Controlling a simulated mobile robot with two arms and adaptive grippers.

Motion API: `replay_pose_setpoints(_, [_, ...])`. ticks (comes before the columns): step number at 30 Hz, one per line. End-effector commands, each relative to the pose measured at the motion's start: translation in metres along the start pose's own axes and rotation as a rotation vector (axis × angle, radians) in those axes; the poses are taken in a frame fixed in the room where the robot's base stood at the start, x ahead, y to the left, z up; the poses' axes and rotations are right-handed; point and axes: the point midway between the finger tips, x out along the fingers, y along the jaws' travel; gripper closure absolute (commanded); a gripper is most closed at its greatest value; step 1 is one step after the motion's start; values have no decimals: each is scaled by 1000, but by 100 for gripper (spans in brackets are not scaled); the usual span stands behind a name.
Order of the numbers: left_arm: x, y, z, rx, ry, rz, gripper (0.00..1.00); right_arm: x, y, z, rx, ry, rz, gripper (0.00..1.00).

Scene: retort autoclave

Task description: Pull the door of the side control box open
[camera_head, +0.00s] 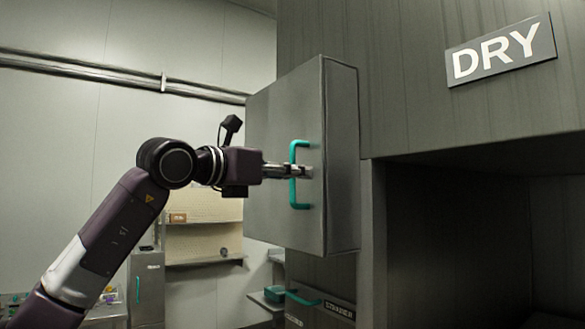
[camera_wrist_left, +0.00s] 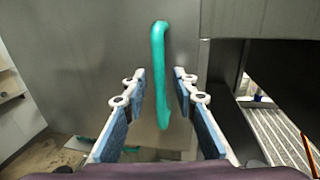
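The side control box (camera_head: 341,150) is a grey box on the side of a large grey cabinet. Its door (camera_head: 270,120) faces left and looks closed, with no gap showing. A teal bar handle (camera_head: 293,190) stands upright on the door. The handle also shows in the left wrist view (camera_wrist_left: 159,60). My left gripper (camera_head: 305,171) is at the middle of the handle. In the left wrist view my left gripper (camera_wrist_left: 161,78) has its fingers apart, one on each side of the handle, with gaps visible. My right gripper is in neither view.
The grey cabinet (camera_head: 420,80) with a DRY sign (camera_head: 501,50) has a dark open bay at the lower right. Below the box is another teal handle (camera_head: 304,299) by a label plate. Shelves (camera_head: 204,262) stand against the back wall. Open room lies left of the door.

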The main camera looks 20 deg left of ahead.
Motion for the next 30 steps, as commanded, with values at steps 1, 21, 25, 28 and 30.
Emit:
replay_pose_setpoints(1, [1,0,0,0,0,0,74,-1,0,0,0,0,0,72])
replay_pose_setpoints(21, [1,0,0,0,-1,0,100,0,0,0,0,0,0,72])
replay_pose_setpoints(25, [1,0,0,0,-1,0,100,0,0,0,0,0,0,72])
replay_pose_setpoints(28, [0,1,0,0,-1,-3,100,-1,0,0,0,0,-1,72])
replay_pose_setpoints(30, [-3,2,1,0,-2,-9,100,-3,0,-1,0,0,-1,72])
